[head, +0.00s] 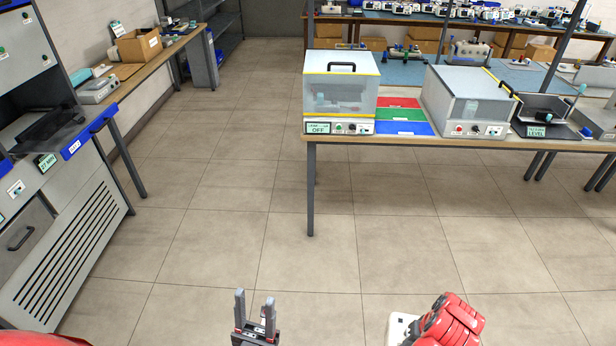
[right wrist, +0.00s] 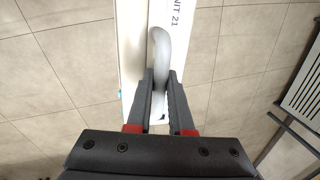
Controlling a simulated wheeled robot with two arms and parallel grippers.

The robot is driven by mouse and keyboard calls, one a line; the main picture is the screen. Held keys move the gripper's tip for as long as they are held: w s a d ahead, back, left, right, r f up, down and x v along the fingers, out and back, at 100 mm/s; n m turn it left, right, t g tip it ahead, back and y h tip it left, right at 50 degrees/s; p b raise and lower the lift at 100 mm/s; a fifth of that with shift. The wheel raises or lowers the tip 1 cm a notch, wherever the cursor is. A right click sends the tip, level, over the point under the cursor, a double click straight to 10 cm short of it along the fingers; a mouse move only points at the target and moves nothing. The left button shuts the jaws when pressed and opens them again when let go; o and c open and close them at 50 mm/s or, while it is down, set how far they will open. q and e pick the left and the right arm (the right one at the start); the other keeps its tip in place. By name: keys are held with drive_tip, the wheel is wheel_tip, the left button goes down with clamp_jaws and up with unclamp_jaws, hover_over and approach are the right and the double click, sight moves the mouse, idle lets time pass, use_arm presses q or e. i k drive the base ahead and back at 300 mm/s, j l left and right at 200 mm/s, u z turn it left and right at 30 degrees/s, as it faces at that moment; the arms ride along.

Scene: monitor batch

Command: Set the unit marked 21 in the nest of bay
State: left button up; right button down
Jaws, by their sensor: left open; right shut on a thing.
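The unit marked 21 (right wrist: 182,45) is a white body with a grey loop handle (right wrist: 161,45), and "NIT 21" can be read on it in the right wrist view. My right gripper (right wrist: 161,80) is shut on that handle, and the unit hangs above the floor. In the head view a white corner of the unit (head: 399,328) shows beside my red right arm; the right fingers are hidden there. My left gripper (head: 255,300) is open and empty over the floor. I cannot tell which place is the bay's nest.
A table ahead bears a clear-lidded box marked OFF (head: 340,95), red, green and blue mats (head: 402,128), a second lidded box (head: 468,102) and a black tray marked LEVEL (head: 545,110). A grey cabinet (head: 65,240) stands at left. The floor (head: 230,200) between is clear.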

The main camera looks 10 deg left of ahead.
sight(55, 126)
drive_tip(key=i+j+u, duration=0.15)
drive_tip(key=u, duration=0.3)
drive_tip(key=i+j+u, duration=0.1)
drive_tip(key=u, duration=0.3)
drive_tip(key=i+u, duration=0.25)
drive_tip(key=u, duration=0.2)
drive_tip(key=i+u, duration=0.15)
drive_tip(key=u, duration=0.25)
drive_tip(key=i+l+u, duration=0.35)
drive_tip(key=i+u, duration=0.15)
drive_tip(key=i+l+u, duration=0.45)
drive_tip(key=i+l, duration=0.1)
drive_tip(key=i, duration=0.1)
